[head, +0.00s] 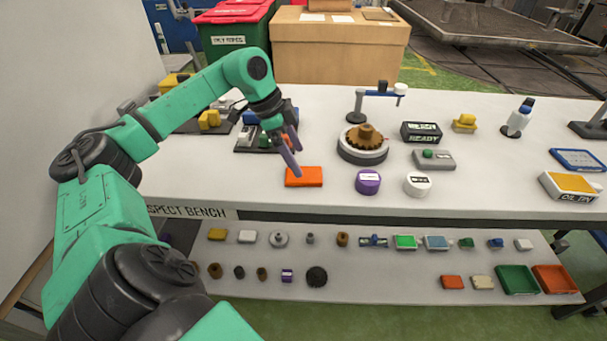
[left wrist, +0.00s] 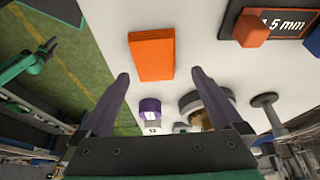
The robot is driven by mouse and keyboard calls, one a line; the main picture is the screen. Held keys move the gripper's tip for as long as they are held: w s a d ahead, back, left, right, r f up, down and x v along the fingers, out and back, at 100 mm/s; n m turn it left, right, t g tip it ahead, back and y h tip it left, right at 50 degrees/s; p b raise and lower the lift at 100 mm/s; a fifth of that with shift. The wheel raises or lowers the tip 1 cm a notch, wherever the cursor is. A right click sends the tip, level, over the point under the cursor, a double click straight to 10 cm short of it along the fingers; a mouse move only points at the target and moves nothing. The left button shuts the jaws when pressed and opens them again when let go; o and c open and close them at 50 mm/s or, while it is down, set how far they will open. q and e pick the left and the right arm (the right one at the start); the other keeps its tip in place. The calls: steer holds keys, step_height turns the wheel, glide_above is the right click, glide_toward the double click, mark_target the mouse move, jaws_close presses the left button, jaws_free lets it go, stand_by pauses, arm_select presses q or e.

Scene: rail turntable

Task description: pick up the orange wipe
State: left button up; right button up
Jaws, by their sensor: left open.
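The orange wipe (head: 304,176) is a flat orange block lying on the white bench top near its front edge. In the left wrist view the orange wipe (left wrist: 152,55) lies beyond the fingertips, roughly between their lines. My left gripper (head: 291,158) is just above and behind the wipe in the head view, fingers pointing down. Its two purple-grey fingers (left wrist: 160,76) are spread apart with nothing between them. I cannot tell the exact height of the fingertips over the wipe.
A purple round container (head: 368,182) and a white one (head: 417,184) stand right of the wipe. A turntable with a brown gear (head: 363,143) is behind them. Dark trays with parts (head: 258,139) lie behind my gripper. A lower shelf (head: 380,278) holds several small parts.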

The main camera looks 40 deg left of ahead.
mark_target(305, 173)
arm_select(q)
steer(key=x, duration=0.4)
steer(key=shift+s+d, duration=0.3)
steer(key=shift+d, duration=0.05)
steer(key=shift+w+a+f, duration=0.1)
steer(key=shift+f, duration=0.1)
steer(key=c, duration=1.2)
